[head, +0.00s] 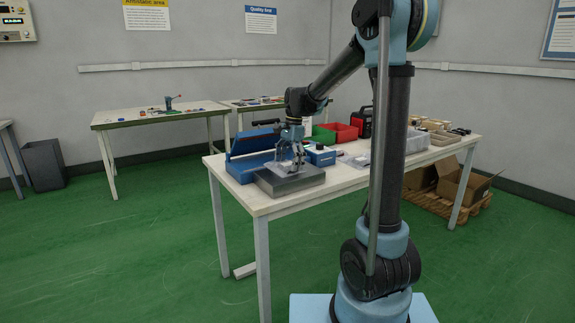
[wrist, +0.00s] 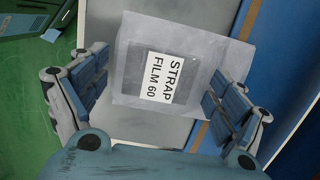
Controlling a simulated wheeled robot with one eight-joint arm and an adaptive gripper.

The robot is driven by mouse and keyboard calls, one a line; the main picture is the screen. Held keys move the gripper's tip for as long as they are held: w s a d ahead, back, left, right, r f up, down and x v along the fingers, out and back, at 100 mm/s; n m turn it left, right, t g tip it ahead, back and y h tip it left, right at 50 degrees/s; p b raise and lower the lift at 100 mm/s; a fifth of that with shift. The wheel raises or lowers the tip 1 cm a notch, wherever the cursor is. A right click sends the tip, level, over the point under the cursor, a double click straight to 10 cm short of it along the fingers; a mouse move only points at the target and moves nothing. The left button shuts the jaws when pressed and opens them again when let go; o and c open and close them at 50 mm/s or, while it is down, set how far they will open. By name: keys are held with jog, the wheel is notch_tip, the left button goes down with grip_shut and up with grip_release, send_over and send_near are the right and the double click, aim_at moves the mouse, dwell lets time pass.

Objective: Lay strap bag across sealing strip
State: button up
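The strap bag (wrist: 190,40) is a clear, flat bag with a dark insert and a white label reading "STRAP FILM 60". My gripper (wrist: 160,97) is open above the bag, fingers spread on either side. The right finger covers part of the bag. Contact cannot be told.
The white table (head: 345,178) also holds a small blue box (head: 320,156), green and red bins (head: 343,132) and beige trays (head: 415,140) to the right. Another table (head: 155,115) stands behind. Green floor is free in front.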

notch_tip(320, 180, up, 12)
jog(key=d, duration=0.2)
jog(key=s+d+f+n, duration=0.2)
jog(key=s+d+n, duration=0.1)
jog(key=s+d, duration=0.45)
jog(key=s+d+f+n+t, duration=0.1)
jog(key=s+d+f+n, duration=0.1)
jog(key=s+d+f, duration=0.2)
jog(key=s+d+f+n+t+h, duration=0.1)
jog(key=s+d+f+n, duration=0.2)
jog(key=s+f, duration=0.6)
jog(key=s+d+f+n+t, duration=0.1)
jog(key=s+d+f+n, duration=0.2)
jog(key=s+f, duration=0.4)
jog(key=s+d, duration=0.1)
jog(key=s, duration=0.3)
jog(key=shift+s+d, duration=0.2)
jog(key=shift+d, duration=0.15)
jog(key=shift+f, duration=0.1)
jog(key=shift+c, duration=0.5)
